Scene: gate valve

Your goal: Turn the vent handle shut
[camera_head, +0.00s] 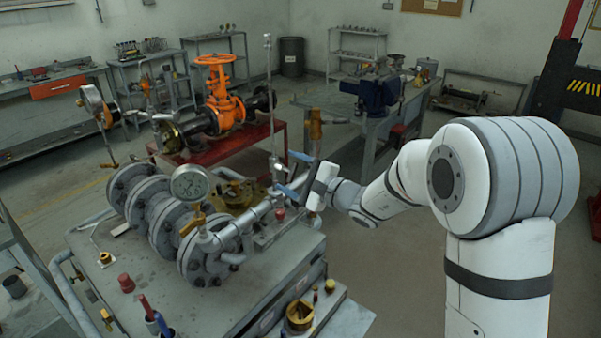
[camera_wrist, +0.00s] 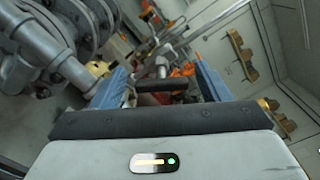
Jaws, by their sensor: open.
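My gripper (camera_head: 284,170) is open at the pipe end of the gate valve assembly, its two blue fingers spread one above the other. In the wrist view the blue fingers stand on either side of a dark bar (camera_wrist: 168,84), which looks like the vent handle. A grey round fitting (camera_wrist: 161,66) shows just beyond the bar. I cannot tell whether either finger touches the bar. In the head view a small grey fitting (camera_head: 277,166) with a tall upright rod sits by the fingertips; the handle itself is too small to make out there.
A flanged grey pipe assembly (camera_head: 165,215) with a pressure gauge (camera_head: 189,183) fills the bench left of my gripper. An orange valve (camera_head: 222,105) is on a red stand behind. Open floor lies right of the bench.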

